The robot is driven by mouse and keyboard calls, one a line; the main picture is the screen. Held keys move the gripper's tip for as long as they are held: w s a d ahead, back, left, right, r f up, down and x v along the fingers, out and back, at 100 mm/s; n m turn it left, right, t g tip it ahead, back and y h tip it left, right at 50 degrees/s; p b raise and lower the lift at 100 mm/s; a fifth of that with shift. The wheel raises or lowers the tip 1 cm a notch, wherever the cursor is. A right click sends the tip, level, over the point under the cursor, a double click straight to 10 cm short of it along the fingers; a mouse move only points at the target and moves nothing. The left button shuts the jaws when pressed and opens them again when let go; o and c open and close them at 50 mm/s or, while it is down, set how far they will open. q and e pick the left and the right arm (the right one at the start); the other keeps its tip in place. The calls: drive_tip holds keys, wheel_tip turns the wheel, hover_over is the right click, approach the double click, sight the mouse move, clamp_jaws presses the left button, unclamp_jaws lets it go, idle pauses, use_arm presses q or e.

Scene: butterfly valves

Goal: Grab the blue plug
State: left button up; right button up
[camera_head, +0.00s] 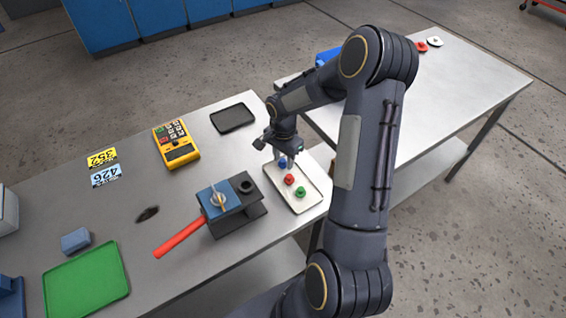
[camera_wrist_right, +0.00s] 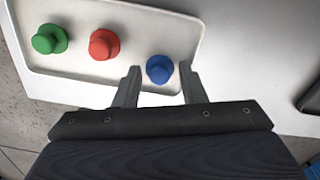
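The blue plug (camera_head: 283,163) stands on a white tray (camera_head: 305,205) at the right end of the near table, in a row with a red plug (camera_head: 289,180) and a green plug (camera_head: 299,192). My right gripper (camera_head: 279,158) is low over the blue plug. In the right wrist view the blue plug (camera_wrist_right: 159,69) lies between the tips of the two open fingers (camera_wrist_right: 158,78), with a gap on each side. The red plug (camera_wrist_right: 104,44) and green plug (camera_wrist_right: 49,39) are to its left. My left gripper is not in view.
A blue and black valve block (camera_head: 230,205) with a red handle (camera_head: 180,236) stands left of the tray. A yellow device (camera_head: 176,143), a dark flat tray (camera_head: 232,118) and a green tray (camera_head: 86,282) lie on the same table. A second table (camera_head: 470,75) is behind right.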

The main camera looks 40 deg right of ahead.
drive_tip(key=c, duration=0.6)
drive_tip(key=shift+r, duration=0.1)
